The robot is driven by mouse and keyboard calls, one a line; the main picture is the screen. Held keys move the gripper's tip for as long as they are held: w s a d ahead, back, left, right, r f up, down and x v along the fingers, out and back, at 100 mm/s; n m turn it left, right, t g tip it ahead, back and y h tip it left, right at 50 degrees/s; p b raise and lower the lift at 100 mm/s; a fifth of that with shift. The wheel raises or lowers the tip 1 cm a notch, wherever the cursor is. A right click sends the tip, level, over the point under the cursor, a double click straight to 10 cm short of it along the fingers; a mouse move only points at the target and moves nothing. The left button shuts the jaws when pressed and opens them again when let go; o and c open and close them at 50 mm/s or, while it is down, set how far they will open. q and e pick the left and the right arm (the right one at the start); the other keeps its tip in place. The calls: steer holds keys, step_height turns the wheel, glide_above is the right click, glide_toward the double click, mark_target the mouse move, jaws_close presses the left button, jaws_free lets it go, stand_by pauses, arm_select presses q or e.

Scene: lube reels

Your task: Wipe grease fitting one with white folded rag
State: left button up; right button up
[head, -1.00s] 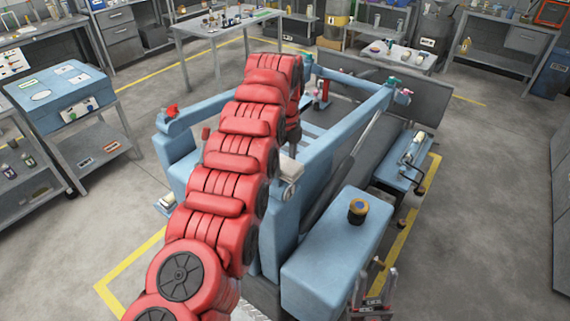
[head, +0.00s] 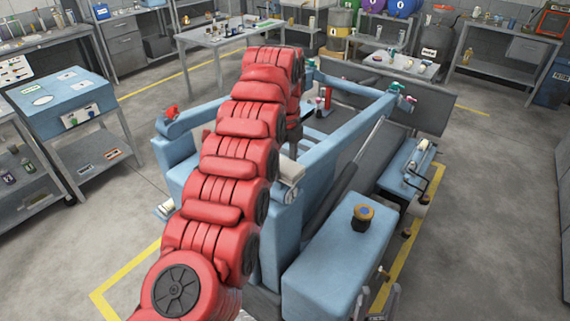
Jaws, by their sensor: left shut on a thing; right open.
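My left gripper (head: 293,143) is at the far end of the red arm, mostly hidden by it, over the middle of the blue machine (head: 340,255). A white folded thing that looks like the rag (head: 291,169) shows just below it, beside a blue beam. My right gripper (head: 384,299) shows only in part at the bottom edge, open and apart from the machine. Small coloured fittings or caps sit on the machine: a red one (head: 172,112) at the left, a green one (head: 396,87) at the right. I cannot tell which is grease fitting one, or whether the rag touches it.
A blue case (head: 62,105) rests on a cart at the left. Workbenches (head: 230,40) and drums (head: 437,35) line the back. Grey floor (head: 490,220) at the right is clear.

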arm_select(q)
steer(key=shift+s+a+f+b, duration=0.1)
steer(key=shift+s+f+b, duration=0.1)
steer(key=shift+b, duration=0.45)
steer(key=shift+s+a+b, duration=0.25)
steer(key=shift+b, duration=0.05)
steer(key=shift+r, duration=0.1)
step_height(320, 180, up, 7)
steer(key=p, duration=0.6)
